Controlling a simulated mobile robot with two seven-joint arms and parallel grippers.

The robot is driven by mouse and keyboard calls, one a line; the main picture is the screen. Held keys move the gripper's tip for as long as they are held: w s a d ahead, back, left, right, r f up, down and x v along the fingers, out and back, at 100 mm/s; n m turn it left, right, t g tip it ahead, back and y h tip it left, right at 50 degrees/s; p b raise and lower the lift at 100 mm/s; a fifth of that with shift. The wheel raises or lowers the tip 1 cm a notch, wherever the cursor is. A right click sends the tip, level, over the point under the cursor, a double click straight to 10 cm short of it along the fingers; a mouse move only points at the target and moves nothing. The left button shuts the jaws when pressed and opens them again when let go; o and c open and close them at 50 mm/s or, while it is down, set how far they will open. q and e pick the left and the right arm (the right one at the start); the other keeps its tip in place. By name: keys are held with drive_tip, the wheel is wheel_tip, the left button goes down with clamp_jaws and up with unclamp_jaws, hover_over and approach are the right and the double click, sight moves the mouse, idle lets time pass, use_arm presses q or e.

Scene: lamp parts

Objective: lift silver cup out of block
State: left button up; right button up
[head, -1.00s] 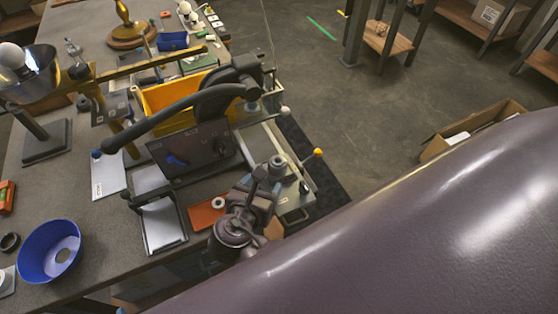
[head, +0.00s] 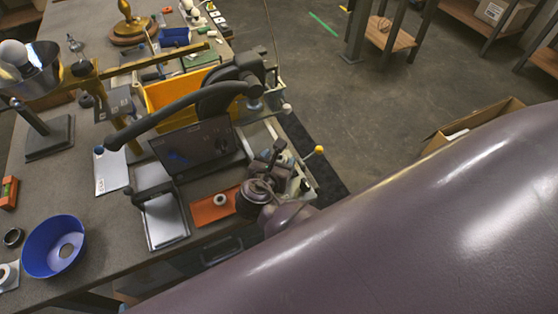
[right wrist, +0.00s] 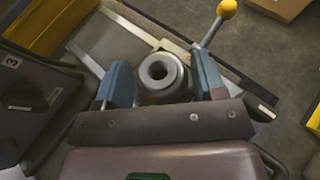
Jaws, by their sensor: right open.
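A silver-grey cup (right wrist: 164,74) with a round central hole stands upright in the right wrist view, between my right gripper's two blue fingers. My right gripper (right wrist: 163,80) is open around it, with a finger on each side. The right finger is close to the cup; I cannot tell whether it touches. In the head view the right gripper (head: 280,168) is at the table's right edge and hides the cup. The block under the cup is mostly hidden by the cup and gripper. My left gripper is not in view.
A dark machine with a long curved handle (head: 175,115) stands just left of the gripper. A yellow-knobbed lever (head: 319,149) rises close by on the right. An orange plate (head: 215,207) lies left of the gripper, and a blue bowl (head: 42,258) sits farther left.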

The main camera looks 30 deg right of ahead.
drive_tip(key=c, duration=0.6)
